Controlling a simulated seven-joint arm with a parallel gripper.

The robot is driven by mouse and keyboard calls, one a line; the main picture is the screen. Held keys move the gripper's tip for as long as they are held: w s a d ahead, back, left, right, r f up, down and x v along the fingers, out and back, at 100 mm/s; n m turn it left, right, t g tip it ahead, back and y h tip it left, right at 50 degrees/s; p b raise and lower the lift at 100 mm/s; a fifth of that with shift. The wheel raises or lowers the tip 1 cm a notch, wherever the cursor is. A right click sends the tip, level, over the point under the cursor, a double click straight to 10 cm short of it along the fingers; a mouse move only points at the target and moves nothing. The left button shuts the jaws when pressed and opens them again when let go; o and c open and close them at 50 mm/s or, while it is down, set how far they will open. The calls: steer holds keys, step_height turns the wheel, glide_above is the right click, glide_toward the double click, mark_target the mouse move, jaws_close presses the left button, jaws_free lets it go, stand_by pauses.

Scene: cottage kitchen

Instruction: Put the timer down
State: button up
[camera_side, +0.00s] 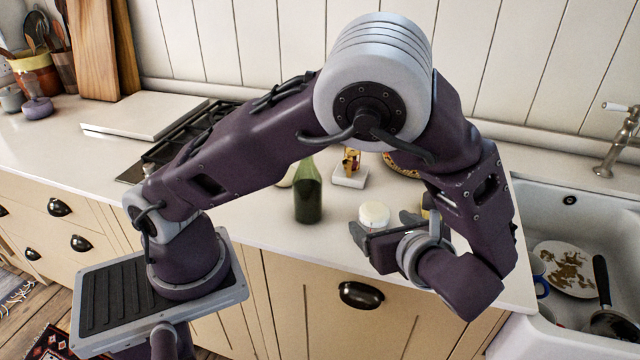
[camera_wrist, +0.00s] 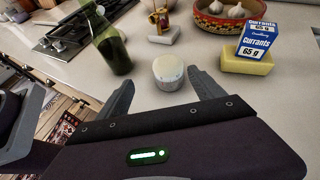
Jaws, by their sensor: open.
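A small round cream-white thing, which I take for the timer (camera_wrist: 168,76), stands upright on the pale counter just beyond my fingertips. It also shows in the side view (camera_side: 374,214), behind the fingers. My gripper (camera_side: 381,225) is low over the front of the counter, with its fingers spread. In the wrist view, the timer lies in line with the gap between the two fingers, and nothing is clamped. I cannot tell whether a finger touches its side.
A green bottle (camera_wrist: 112,48) stands left of the timer. Behind it is a white block (camera_wrist: 164,36) with a small brass-coloured thing. A garlic bowl (camera_wrist: 222,25) and a blue-white currants box (camera_wrist: 257,38) on a yellow block (camera_wrist: 246,63) stand right. A sink (camera_side: 590,225) is far right.

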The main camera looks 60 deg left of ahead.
steer(key=s+a+r+n+t+h, duration=0.2)
steer(key=s+r+n+h, duration=1)
steer(key=s+r+n, duration=0.4)
steer(key=shift+s+a+n, duration=0.2)
steer(key=shift+s+n, duration=0.4)
steer(key=shift+n, duration=1.5)
